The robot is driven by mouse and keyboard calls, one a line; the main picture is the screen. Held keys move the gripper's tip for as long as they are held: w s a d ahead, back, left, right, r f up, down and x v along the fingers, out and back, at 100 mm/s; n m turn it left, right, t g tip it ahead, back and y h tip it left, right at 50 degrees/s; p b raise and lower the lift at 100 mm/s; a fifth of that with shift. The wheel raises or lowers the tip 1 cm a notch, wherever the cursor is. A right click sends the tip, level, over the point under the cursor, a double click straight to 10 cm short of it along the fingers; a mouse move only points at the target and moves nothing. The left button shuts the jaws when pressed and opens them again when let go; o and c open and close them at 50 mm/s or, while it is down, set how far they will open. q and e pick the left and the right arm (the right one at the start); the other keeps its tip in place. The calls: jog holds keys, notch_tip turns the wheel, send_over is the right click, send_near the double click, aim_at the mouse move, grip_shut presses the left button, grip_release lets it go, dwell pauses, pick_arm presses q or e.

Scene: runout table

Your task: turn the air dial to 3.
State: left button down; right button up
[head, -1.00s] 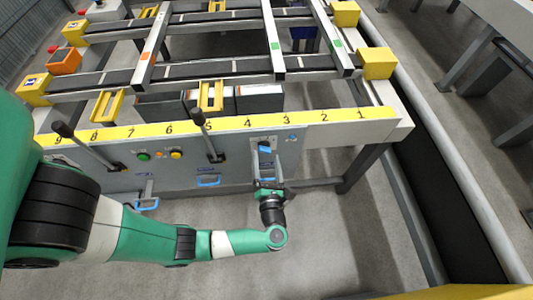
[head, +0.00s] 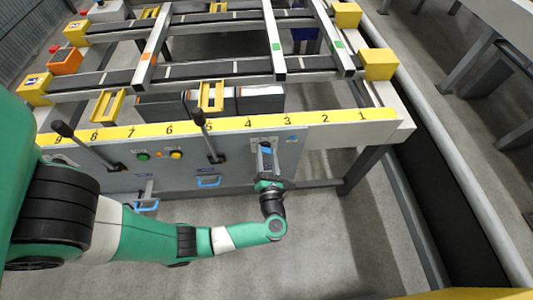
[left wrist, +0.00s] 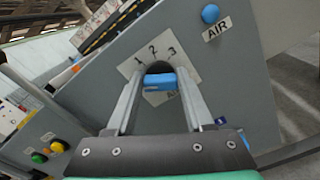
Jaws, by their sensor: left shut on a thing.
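In the head view the blue grip (head: 266,155) shows below the table's number 4. My left gripper (left wrist: 160,84) is shut on the blue grip, one finger on each side. It also shows in the head view (head: 265,153), reaching up to the panel from below. Which number the dial points to is hidden. The plate looks tilted in the left wrist view. My right gripper is not in view.
Black levers (head: 202,125), a green button (head: 143,155) and a yellow button (head: 176,154) are to the left. Floor in front is clear.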

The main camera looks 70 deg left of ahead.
pick_arm(q)
jog(key=shift+m, duration=0.4)
jog(key=m+p, duration=0.2)
jog(key=m, duration=0.2)
jog(key=shift+w+p, duration=0.15)
jog(key=shift+p, duration=0.25)
jog(key=m+p, duration=0.2)
jog(key=m, duration=0.4)
jog(key=shift+f+m, duration=0.15)
jog(key=shift+m, duration=0.25)
jog(key=m+p, duration=0.2)
jog(key=m, duration=0.4)
jog(key=shift+f, duration=0.2)
jog(key=m+p, duration=0.1)
jog(key=m, duration=0.5)
jog(key=shift+f+p, duration=0.2)
jog(key=shift+p, duration=0.2)
jog(key=shift+c, duration=1.4)
grip_release()
